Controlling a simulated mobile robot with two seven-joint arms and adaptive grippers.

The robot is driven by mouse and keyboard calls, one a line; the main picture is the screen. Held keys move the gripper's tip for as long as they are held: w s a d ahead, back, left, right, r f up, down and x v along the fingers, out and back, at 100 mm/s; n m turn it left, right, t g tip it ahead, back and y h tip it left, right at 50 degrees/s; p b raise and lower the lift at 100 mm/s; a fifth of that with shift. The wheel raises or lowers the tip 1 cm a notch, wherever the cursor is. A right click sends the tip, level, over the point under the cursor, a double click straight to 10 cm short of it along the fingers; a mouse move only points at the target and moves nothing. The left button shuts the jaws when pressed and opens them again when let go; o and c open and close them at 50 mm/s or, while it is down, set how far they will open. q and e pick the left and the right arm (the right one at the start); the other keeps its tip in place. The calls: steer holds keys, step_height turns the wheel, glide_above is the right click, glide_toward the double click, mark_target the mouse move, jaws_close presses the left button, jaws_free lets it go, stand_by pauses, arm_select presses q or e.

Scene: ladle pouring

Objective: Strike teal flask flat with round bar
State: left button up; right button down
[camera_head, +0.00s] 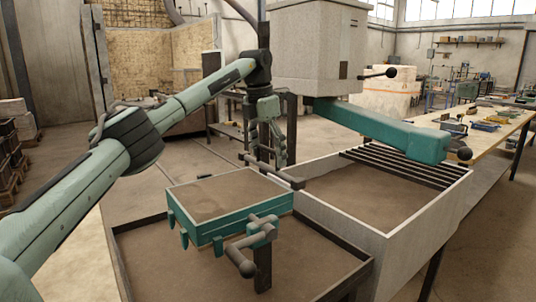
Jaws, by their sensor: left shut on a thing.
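The teal flask (205,232) is a box-shaped frame in the middle of the view. Brown sand (215,196) fills it to about the rim, with a slightly darker patch near the middle. My left gripper (278,160) points down beyond the flask's far right edge. It is shut on the round bar (291,180), a dark rod lying roughly level and slanting down to the right in the picture. The bar appears at or just behind the flask's far edge; its height above the rim cannot be told. The gripper hides the bar's middle. My right gripper is not in view.
A low sand tray (145,230) lies under the flask. A pale-walled sand bin (408,230) with dark slats stands to the right. A grey machine head (315,50) and a teal arm with a ball knob (385,130) hang behind. A workbench (500,135) holds tools.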

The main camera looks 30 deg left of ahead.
arm_select(q)
steer(key=shift+f, duration=0.95)
steer(key=shift+s, duration=0.15)
steer(key=shift+s+a+b, duration=0.35)
steer(key=shift+s+b, duration=0.1)
steer(key=shift+s, duration=0.05)
steer(key=shift+s+a, duration=0.35)
steer(key=shift+s, duration=0.35)
steer(key=shift+s+a+f+b, duration=0.1)
steer(key=shift+s+a+b, duration=0.25)
steer(key=shift+s, duration=0.3)
steer(key=shift+s+a+b, duration=0.3)
steer(key=shift+s, duration=0.3)
steer(key=shift+s+a, duration=0.4)
steer(key=shift+s, duration=0.4)
steer(key=shift+s+a, duration=0.4)
steer(key=shift+s, duration=0.35)
steer(key=shift+s, duration=0.1)
